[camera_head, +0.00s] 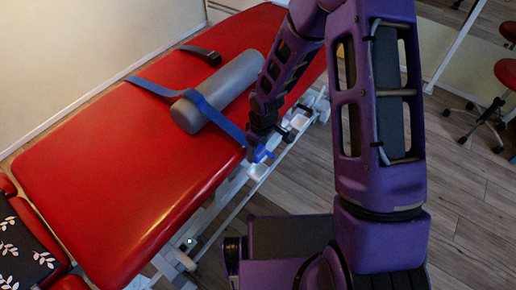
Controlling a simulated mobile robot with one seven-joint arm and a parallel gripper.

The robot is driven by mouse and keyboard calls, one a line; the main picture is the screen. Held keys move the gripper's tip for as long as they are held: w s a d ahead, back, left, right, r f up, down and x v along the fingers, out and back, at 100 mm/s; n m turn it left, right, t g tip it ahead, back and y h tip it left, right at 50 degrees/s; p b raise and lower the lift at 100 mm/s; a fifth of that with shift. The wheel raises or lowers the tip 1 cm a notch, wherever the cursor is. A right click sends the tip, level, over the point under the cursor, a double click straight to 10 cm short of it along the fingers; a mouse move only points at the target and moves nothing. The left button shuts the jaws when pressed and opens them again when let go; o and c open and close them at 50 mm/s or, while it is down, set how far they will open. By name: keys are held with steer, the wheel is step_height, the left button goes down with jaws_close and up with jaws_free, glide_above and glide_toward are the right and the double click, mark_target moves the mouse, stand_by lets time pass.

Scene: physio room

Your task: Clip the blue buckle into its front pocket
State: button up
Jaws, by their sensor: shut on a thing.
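A blue strap (219,121) runs across the red treatment table and over the near end of a grey bolster (225,87). The strap leads to the blue buckle (263,154) at the table's near side edge. My gripper (258,147) is shut on the buckle, just beside the red padding. The fingers are small and partly dark here, so their exact hold is hard to see. The front pocket cannot be made out clearly; pale frame parts lie just below the buckle.
The red table (110,185) stands on a white metal frame (205,215). A black strap (201,53) lies beyond the bolster. A patterned dark cushion (22,245) is at lower left. Red stools (507,73) stand at far right.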

steer(key=shift+f+b, duration=2.9)
steer(key=shift+f, duration=1.35)
steer(key=shift+d, duration=0.1)
steer(key=o, duration=1.5)
steer(key=shift+s+d+r+p, duration=0.25)
steer(key=shift+r+p, duration=1.65)
steer(key=shift+r, duration=1)
steer(key=shift+s+d+r+p, duration=0.15)
steer(key=shift+d+r+p, duration=0.15)
steer(key=shift+r+p, duration=2.1)
steer(key=shift+s+d+r+p, duration=0.25)
steer(key=shift+r+p, duration=1.2)
steer(key=shift+r, duration=1.9)
steer(key=shift+w, duration=0.1)
